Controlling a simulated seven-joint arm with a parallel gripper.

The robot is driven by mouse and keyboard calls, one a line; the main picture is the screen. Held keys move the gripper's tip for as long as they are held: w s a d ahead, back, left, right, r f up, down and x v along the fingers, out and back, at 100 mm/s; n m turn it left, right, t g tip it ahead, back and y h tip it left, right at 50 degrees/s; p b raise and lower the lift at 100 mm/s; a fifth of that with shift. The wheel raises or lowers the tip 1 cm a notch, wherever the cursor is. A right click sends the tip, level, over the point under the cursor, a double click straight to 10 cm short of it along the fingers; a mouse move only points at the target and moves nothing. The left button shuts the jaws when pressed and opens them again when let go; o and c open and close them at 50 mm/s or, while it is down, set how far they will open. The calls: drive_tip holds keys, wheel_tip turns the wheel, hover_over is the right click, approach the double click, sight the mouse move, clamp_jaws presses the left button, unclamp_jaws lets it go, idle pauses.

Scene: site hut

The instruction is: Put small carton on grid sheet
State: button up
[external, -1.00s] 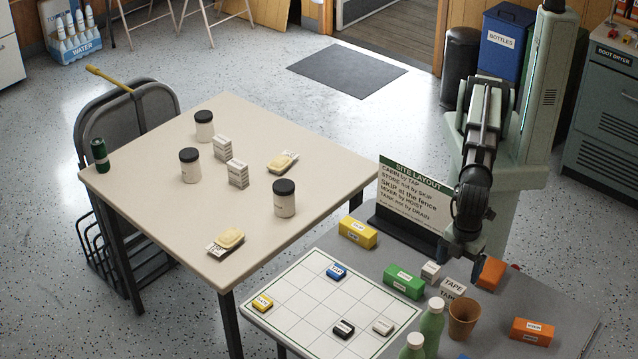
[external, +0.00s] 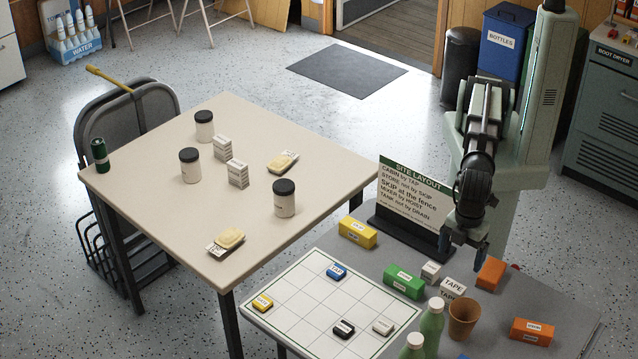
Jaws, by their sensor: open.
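The grid sheet (external: 312,300) is a white sheet with a printed grid on the grey table. A blue block (external: 337,271), a yellow block (external: 262,303), a black block (external: 344,328) and a white block (external: 383,326) lie on it. A small white carton (external: 430,272) stands right of the sheet, beside the green block (external: 404,281). Its label is too small to read. My gripper (external: 465,254) is open and points down, above and slightly right of this carton. I see nothing between its fingers. The small carton is not on the sheet.
A white TAPE box (external: 452,288), a brown cup (external: 463,318), orange blocks (external: 490,274) and green bottles (external: 431,325) crowd the gripper. A site layout sign (external: 410,196) stands behind. The beige table (external: 180,225) holds jars and more white cartons (external: 238,174).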

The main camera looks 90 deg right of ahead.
sight(454, 286)
drive_tip(key=shift+f, duration=6.15)
drive_tip(key=c, duration=1.1)
